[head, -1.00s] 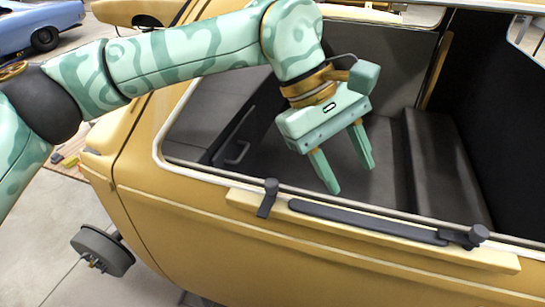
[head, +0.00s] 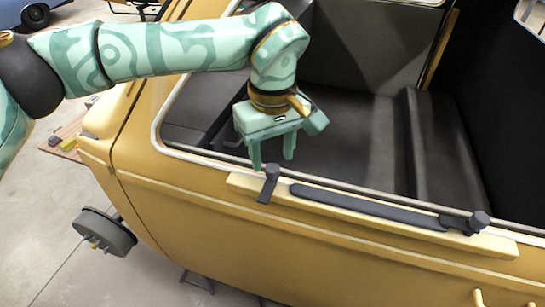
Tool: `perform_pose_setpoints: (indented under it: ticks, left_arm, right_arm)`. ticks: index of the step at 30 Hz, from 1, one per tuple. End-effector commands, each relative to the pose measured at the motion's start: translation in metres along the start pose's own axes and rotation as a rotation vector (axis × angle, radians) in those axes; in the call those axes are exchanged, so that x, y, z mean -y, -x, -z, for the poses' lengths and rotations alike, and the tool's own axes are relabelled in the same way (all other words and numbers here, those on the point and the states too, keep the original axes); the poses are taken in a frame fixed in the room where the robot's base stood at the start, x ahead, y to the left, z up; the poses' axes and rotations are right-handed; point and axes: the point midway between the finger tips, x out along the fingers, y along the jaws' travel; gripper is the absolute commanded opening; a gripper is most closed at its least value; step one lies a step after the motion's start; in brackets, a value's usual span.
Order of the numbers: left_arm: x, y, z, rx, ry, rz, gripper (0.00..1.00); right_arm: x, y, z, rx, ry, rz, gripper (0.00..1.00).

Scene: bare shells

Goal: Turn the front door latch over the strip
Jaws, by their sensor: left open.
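A dark strip (head: 365,207) lies along a yellow ledge on the yellow shell's side. At its left end, a dark latch (head: 265,194) with a round knob points down and toward me, clear of the strip. At its right end, a second dark latch (head: 462,223) with a knob lies across the strip's end. My left gripper (head: 273,164) is open and points down, its two fingertips just above and beside the left latch's knob. I cannot tell whether they touch it. My right gripper is not in view.
The yellow ledge (head: 380,228) runs below the window opening. The white window rim (head: 190,151) passes close behind my fingers, with dark seats (head: 345,135) inside. A grey wheel hub (head: 104,232) sticks out at lower left.

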Motion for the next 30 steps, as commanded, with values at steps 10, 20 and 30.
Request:
perform_pose_setpoints:
  ticks: [10, 20, 30]
  left_arm:
    - [0.0, -0.026, 0.0, 0.0, 0.0, 0.0, 0.47]
    - [0.0, -0.026, 0.0, 0.0, 0.0, 0.0, 0.05]
    - [0.0, -0.026, 0.001, -0.001, 0.027, -0.001, 0.02]
  right_arm:
    - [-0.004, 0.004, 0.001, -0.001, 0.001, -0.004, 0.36]
    - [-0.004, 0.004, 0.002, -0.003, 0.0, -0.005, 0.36]
    - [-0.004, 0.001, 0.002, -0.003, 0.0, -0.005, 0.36]
